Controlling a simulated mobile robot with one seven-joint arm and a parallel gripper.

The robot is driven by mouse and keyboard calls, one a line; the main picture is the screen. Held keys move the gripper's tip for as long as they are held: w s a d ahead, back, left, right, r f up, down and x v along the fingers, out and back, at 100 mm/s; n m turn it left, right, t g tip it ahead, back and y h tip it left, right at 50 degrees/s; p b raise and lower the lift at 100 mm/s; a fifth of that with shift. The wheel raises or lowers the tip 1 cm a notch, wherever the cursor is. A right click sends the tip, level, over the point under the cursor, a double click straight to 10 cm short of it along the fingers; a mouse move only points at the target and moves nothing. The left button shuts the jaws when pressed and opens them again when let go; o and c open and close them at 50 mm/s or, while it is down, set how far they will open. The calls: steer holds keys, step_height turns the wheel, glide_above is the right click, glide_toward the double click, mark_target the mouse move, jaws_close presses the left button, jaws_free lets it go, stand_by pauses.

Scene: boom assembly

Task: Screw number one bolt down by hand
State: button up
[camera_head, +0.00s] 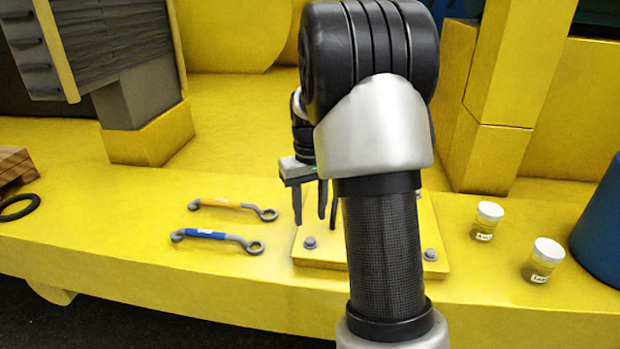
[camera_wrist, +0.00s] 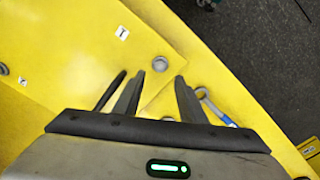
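A yellow square plate (camera_head: 325,258) lies on the yellow beam, with grey hex bolts at its corners. The front-left bolt (camera_head: 310,243) also shows in the wrist view (camera_wrist: 160,64), just beyond my fingertips. Another bolt (camera_head: 430,255) is at the front right; a further bolt (camera_wrist: 3,69) shows at the wrist view's left edge. Small white labels (camera_wrist: 122,33) lie near the bolts; I cannot read their numbers surely. My gripper (camera_head: 309,221) points down above the front-left bolt, fingers apart and empty, not touching it. My arm hides much of the plate.
A blue-handled wrench (camera_head: 215,236) and an orange-handled wrench (camera_head: 232,206) lie left of the plate. Two white-lidded jars (camera_head: 487,221) (camera_head: 542,261) and a blue cylinder (camera_head: 600,225) stand at the right. Yellow posts (camera_head: 515,70) rise behind.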

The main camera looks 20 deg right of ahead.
step_height(320, 180, up, 11)
steer(key=shift+f, duration=0.15)
stand_by(0.4)
